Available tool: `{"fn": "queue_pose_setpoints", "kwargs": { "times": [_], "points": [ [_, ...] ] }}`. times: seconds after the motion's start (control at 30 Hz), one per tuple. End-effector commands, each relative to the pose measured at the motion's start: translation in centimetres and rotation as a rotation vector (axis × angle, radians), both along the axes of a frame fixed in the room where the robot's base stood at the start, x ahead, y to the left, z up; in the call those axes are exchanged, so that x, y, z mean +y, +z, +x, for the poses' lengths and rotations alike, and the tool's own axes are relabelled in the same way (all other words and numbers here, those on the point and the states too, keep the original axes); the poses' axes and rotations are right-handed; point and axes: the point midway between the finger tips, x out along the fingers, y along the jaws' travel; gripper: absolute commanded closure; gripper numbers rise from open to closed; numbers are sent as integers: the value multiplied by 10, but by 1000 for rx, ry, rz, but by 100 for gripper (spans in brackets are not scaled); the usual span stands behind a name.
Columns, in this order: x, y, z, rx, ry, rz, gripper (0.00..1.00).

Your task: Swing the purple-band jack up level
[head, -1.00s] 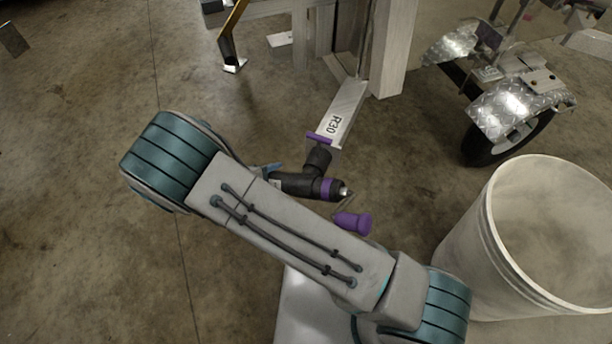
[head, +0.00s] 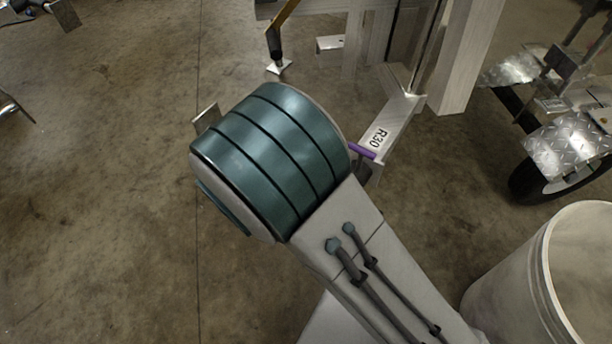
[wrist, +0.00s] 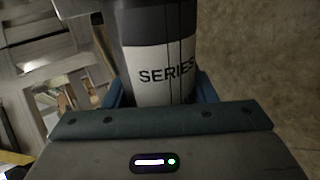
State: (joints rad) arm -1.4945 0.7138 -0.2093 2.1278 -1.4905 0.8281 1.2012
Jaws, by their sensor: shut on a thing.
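The jack (wrist: 160,75) shows in the wrist view as a dark tube with a white label reading "SERIES". My gripper (wrist: 162,92) is shut on it, with a blue finger on each side of the tube. I cannot tell the jack's angle from these views.
A large white bucket (head: 550,280) stands at the lower right. Another trailer's wheel and diamond-plate fender (head: 570,150) are at the right. An upright post (head: 470,60) rises behind the tongue.

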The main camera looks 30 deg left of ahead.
Motion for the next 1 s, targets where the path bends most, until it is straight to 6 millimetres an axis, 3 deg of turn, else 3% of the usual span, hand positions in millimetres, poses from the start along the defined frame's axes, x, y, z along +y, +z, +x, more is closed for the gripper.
{"fn": "queue_pose_setpoints", "kwargs": {
  "times": [0.2, 0.23, 0.3, 0.67, 0.83, 1.0],
  "points": [
    [1, 6, 4, -10, -8, 12, 90],
    [1, 6, 4, -10, -8, 12, 46],
    [1, 6, 4, -9, -8, 11, 28],
    [1, 5, -2, -2, -2, 5, 28],
    [2, 21, -22, -2, -1, 5, 28],
    [4, 44, -55, -2, 0, 6, 28]
  ]
}}
